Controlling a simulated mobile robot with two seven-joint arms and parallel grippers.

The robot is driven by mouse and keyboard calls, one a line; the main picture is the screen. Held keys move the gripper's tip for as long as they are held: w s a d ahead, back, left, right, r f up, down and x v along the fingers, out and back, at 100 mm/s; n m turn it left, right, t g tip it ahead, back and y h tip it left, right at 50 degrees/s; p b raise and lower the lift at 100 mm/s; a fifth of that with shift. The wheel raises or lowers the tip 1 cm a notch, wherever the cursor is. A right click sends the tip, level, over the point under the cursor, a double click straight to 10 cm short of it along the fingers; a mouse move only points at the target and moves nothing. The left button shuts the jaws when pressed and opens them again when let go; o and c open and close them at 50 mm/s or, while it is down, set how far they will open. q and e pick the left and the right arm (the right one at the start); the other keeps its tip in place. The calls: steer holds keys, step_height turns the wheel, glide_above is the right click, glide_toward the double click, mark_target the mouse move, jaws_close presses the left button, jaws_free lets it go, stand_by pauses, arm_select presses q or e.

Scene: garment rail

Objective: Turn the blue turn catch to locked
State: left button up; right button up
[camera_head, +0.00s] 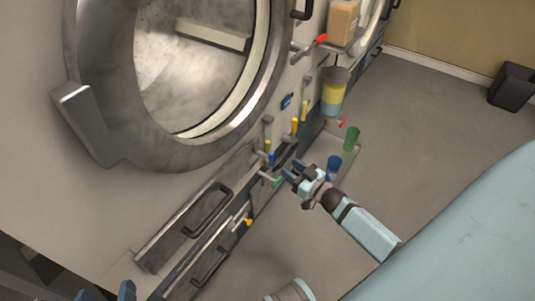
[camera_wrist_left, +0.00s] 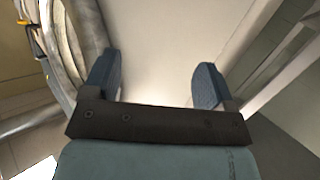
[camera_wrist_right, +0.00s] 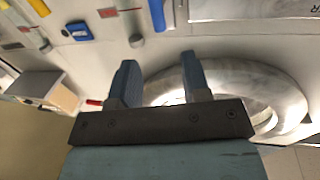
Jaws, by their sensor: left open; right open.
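A small blue fitting (camera_head: 287,101) sits on the machine front, right of the big round door, in the head view. It looks like the blue piece (camera_wrist_right: 77,31) in the right wrist view. Another small blue part (camera_head: 270,157) is lower down among the levers; I cannot tell for certain which is the turn catch, or its setting. My right gripper (camera_head: 291,171) is open near the lower levers, apart from the upper blue fitting. My left gripper (camera_head: 106,293) is open at the lower left edge, far from both. Both wrist views show empty jaws.
Yellow and green levers crowd the panel beside my right gripper. Black-handled drawers (camera_head: 208,212) are below the round door (camera_head: 196,60). A yellow-blue container (camera_head: 334,92) is fixed at right. Green (camera_head: 351,139) and blue (camera_head: 334,167) cups stand low by the machine.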

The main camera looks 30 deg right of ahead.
mark_target(267, 155)
steer(key=w, duration=0.3)
steer(key=w+a+b, duration=0.1)
steer(key=w, duration=0.2)
steer(key=w+a+b, duration=0.1)
steer(key=w, duration=0.2)
steer(key=shift+w+f, duration=0.1)
steer(key=shift+w, duration=0.3)
arm_select(q)
steer(key=shift+w+d+r+t+h, duration=0.1)
steer(key=shift+d+r+t+h, duration=0.25)
steer(key=shift+r, duration=0.45)
steer(key=shift+w+d+r+t+h, duration=0.1)
steer(key=shift+d+r+t+h, duration=0.15)
steer(key=shift+r+t, duration=0.35)
steer(key=shift+w+d+r+t+h, duration=0.1)
steer(key=shift+d+r+t+h, duration=0.2)
steer(key=shift+r, duration=0.65)
arm_select(e)
steer(key=shift+w+a, duration=0.1)
steer(key=shift+w, duration=0.45)
jaws_close()
